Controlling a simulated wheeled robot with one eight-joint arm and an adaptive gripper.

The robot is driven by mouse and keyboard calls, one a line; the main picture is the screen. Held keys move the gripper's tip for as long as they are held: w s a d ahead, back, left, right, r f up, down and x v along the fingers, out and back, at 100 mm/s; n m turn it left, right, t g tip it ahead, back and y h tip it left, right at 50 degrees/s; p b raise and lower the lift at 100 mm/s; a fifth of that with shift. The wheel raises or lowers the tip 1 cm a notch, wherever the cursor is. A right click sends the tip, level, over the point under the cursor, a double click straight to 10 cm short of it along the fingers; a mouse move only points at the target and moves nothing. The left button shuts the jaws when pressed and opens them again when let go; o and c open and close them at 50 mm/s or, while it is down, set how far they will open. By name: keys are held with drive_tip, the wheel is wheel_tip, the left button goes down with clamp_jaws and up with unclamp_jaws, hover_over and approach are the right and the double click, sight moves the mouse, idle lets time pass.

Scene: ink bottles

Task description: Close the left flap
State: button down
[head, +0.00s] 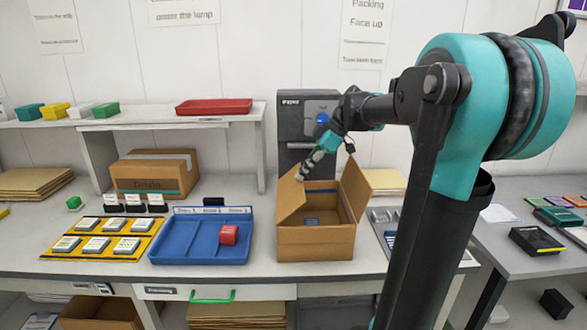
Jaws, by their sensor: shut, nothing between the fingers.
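An open cardboard box (315,243) stands on the table right of the blue tray. Its left flap (289,200) is raised and leans inward over the opening. Its right flap (356,187) stands up. Something blue lies inside the box, partly hidden by the left flap. My gripper (301,174) is shut and empty. Its fingertips point down and left at the top of the left flap; I cannot tell whether they touch it.
A blue tray (184,256) with a red block (229,235) is left of the box. A yellow mat (62,246) with several white packs lies farther left. A dark machine (290,126) and a closed carton (150,178) stand behind. A grey tray is right of the box.

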drive_tip(key=shift+d+f, duration=1.35)
drive_tip(key=shift+f, duration=0.15)
drive_tip(key=shift+a, duration=0.15)
drive_tip(key=d+r, duration=0.4)
drive_tip(key=d, duration=0.3)
drive_tip(key=a+r+h, duration=0.2)
drive_tip(key=a+r, duration=0.2)
drive_tip(key=r, duration=0.5)
drive_tip(key=d+f+x, duration=0.1)
drive_tip(key=d+x, duration=0.1)
drive_tip(key=x, duration=1)
drive_tip(key=shift+f, duration=0.35)
